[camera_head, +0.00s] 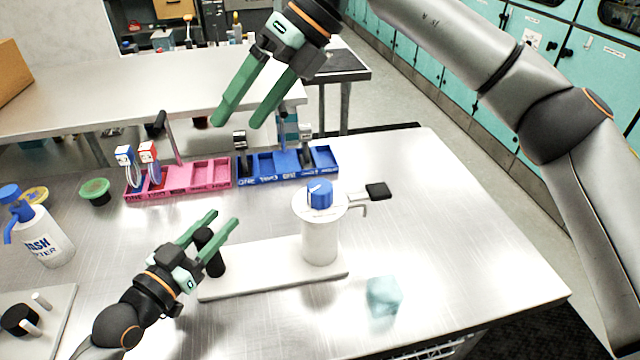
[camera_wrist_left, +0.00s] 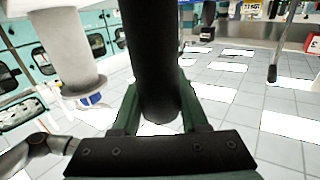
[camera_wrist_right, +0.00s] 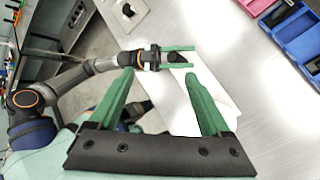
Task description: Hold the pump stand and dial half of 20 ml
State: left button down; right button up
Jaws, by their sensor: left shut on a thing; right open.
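The pump stand has a white base plate (camera_head: 270,272), a black upright post (camera_head: 214,262) and a white cylinder (camera_head: 320,240) with a blue dial (camera_head: 320,193) on top. The dial's setting is too small to read. My left gripper (camera_head: 222,221) is shut on the black post, which also fills the middle of the left wrist view (camera_wrist_left: 152,50). My right gripper (camera_head: 238,119) is open and empty, high above the table and up and left of the dial. In the right wrist view its spread fingers (camera_wrist_right: 160,77) have nothing between them.
A pink tray (camera_head: 208,186) and a blue tray (camera_head: 290,177) holding small modules stand behind the pump. A pale blue cube (camera_head: 384,296) lies front right. The table's right side is clear.

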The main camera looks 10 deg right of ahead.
jog(key=d+f+h, duration=0.2)
jog(key=d+h, duration=0.2)
jog(key=h, duration=0.4)
send_near(321, 186)
jog(key=shift+n, duration=0.3)
notch_tip(321, 186, down, 10)
jog(key=shift+s+f, duration=0.1)
jog(key=shift+c, duration=0.4)
grip_shut()
